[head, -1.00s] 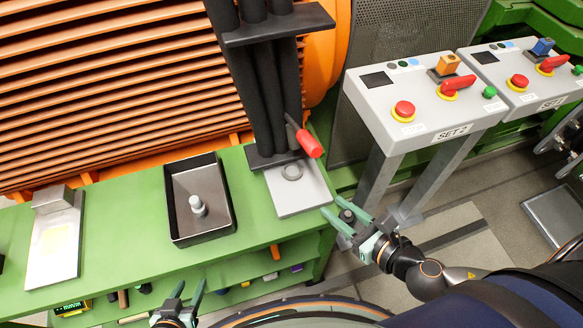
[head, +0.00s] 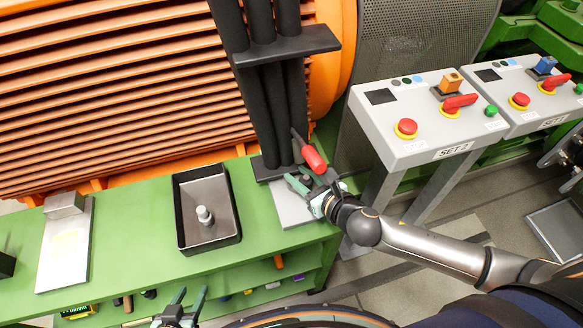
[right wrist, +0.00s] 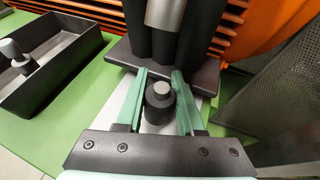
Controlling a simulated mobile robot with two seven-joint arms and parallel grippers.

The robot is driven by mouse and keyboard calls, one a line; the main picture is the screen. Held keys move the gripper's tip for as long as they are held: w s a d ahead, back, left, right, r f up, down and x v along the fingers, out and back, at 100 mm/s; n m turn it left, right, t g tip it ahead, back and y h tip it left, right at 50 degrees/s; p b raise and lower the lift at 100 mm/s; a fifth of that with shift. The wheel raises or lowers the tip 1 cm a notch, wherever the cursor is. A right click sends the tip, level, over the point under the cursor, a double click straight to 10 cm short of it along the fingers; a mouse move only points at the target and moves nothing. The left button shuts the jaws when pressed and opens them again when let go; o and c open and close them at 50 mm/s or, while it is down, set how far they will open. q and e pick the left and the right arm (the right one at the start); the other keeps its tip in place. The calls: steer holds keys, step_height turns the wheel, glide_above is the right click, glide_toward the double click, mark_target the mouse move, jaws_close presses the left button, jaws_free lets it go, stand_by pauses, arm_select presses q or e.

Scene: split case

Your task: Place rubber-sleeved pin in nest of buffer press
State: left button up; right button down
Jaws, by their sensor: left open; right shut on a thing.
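The rubber-sleeved pin (right wrist: 160,101), a dark cylinder with a grey top, stands upright between the fingers of my right gripper (right wrist: 159,80). In the head view my right gripper (head: 309,180) is shut on it over the press's grey base plate (head: 290,207). The nest is hidden behind the gripper and pin, so I cannot tell whether the pin touches it. The buffer press (head: 282,56) has black columns and a red-gripped lever (head: 314,159) just above the gripper. My left gripper (head: 190,293) is open and empty at the bench's front edge.
A metal plate fixture (head: 64,248) lies further left. A grey SET 2 control box (head: 418,118) stands right of the press.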

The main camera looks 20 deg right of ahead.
mark_target(310, 184)
steer(key=w, duration=0.1)
steer(key=w+a, duration=0.1)
steer(key=w, duration=0.1)
steer(key=shift+a+r, duration=0.1)
steer(key=shift+r, duration=0.05)
steer(key=shift+w+f, duration=0.15)
steer(key=shift+f, duration=0.7)
steer(key=shift+f, duration=0.1)
steer(key=c, duration=0.5)
jaws_free()
steer(key=shift+f, duration=0.1)
steer(key=shift+r, duration=0.25)
steer(key=v, duration=1.2)
steer(key=shift+f, duration=0.1)
